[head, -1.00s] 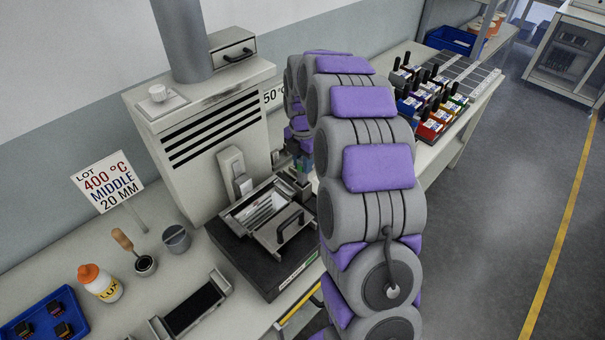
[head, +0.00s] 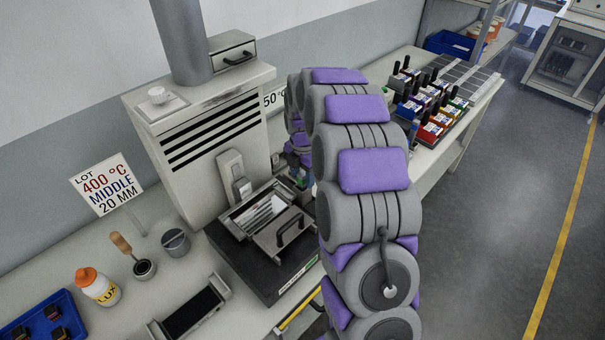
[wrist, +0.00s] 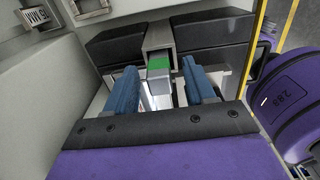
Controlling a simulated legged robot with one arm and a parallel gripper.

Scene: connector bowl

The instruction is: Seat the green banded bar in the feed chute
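In the wrist view, my gripper (wrist: 160,74) has two blue fingers set apart, one on each side of the green banded bar (wrist: 159,63). A gap shows between each fingertip and the bar, so the gripper looks open. The bar's green band faces me and lies in line with the grey feed chute (wrist: 157,38), between two dark blocks. I cannot tell how deep the bar sits in the chute. In the head view, my arm hides most of the gripper and chute beside the black-based machine.
A machine with a handled lid (head: 283,236) stands left of my arm, before a vented cabinet (head: 205,150). A sign (head: 107,188), an orange-capped bottle (head: 98,288) and a blue tray (head: 65,309) are at left. A rack of coloured blocks (head: 432,112) stands at back right.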

